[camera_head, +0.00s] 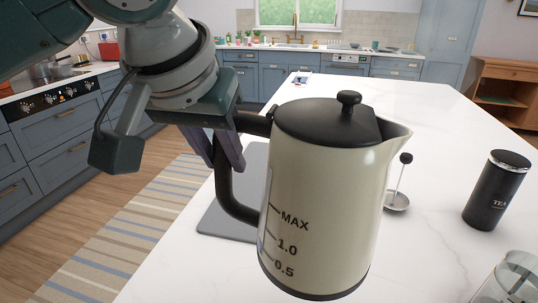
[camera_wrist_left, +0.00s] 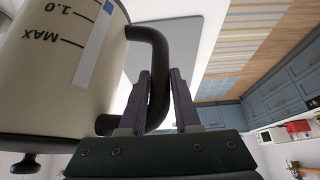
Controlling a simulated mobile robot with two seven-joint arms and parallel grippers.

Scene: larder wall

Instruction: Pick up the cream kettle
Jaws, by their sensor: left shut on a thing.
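The cream kettle (camera_head: 325,200) has a black lid with a knob, a black base rim and a black handle (camera_head: 226,190). It is upright and large in the middle of the head view, and appears to be held above the white worktop. My left gripper (camera_head: 230,150) is at the handle, on the kettle's left side. In the left wrist view, its two fingers (camera_wrist_left: 160,85) stand on either side of the handle (camera_wrist_left: 160,55), with the kettle body (camera_wrist_left: 60,85) to the left. My right gripper is in neither view.
A grey mat (camera_head: 222,218) lies on the white worktop (camera_head: 430,130), partly behind the kettle. A black tea canister (camera_head: 496,190) stands at the right, with a glass vessel (camera_head: 512,280) in the near right corner. A small metal item (camera_head: 398,198) sits just right of the kettle.

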